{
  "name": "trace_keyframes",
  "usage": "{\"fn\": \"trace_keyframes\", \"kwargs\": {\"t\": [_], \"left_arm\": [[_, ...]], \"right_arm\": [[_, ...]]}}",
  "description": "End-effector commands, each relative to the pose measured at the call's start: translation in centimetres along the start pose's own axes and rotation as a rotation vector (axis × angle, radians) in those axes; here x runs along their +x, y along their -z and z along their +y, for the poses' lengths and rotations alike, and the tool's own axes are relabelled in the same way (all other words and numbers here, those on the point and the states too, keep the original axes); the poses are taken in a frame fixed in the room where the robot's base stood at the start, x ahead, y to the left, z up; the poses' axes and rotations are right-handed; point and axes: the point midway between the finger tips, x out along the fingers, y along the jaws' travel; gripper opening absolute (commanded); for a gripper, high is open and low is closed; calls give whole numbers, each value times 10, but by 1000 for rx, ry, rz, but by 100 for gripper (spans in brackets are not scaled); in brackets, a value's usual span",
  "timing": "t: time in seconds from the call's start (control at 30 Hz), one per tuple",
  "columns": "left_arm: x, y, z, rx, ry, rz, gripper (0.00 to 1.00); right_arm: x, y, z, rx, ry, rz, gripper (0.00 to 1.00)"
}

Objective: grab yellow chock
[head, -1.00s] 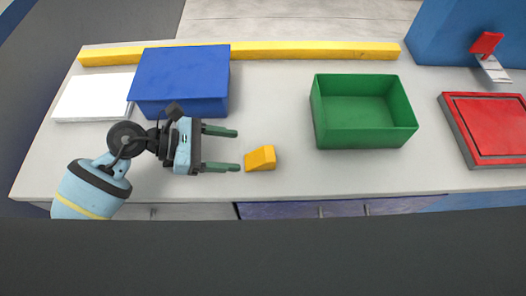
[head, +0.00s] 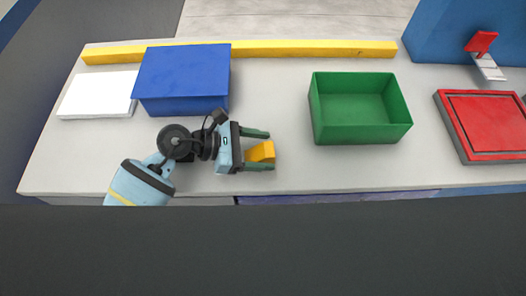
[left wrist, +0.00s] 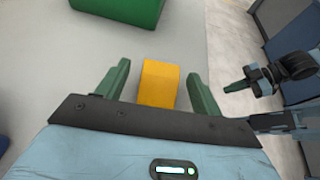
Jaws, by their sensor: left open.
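The yellow chock (head: 261,152) is a small wedge-like block on the grey counter, left of the green bin. My left gripper (head: 262,150) is open, with its two green fingers on either side of the chock. In the left wrist view the chock (left wrist: 160,84) sits between the open fingers (left wrist: 158,88), with a visible gap on both sides. The chock appears to rest on the counter.
A green open bin (head: 317,120) stands to the right of the chock. A blue box (head: 182,78) and a white slab (head: 98,94) are behind and left. A long yellow bar (head: 310,50) runs along the back. A red panel (head: 487,122) is at the right.

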Motion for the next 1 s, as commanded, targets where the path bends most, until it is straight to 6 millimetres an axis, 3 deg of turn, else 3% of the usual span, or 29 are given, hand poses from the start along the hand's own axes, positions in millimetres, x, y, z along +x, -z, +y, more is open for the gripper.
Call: {"fn": "trace_keyframes", "kwargs": {"t": [0.2,0.6,1.0], "left_arm": [[1,0,0,0,0,0,66],[0,0,0,0,0,-1,16],[-2,-7,0,2,0,-1,16]], "right_arm": [[-1,-3,0,0,0,-7,0],[-2,-5,0,0,0,-10,0],[0,-2,1,-1,-1,-4,0]]}}
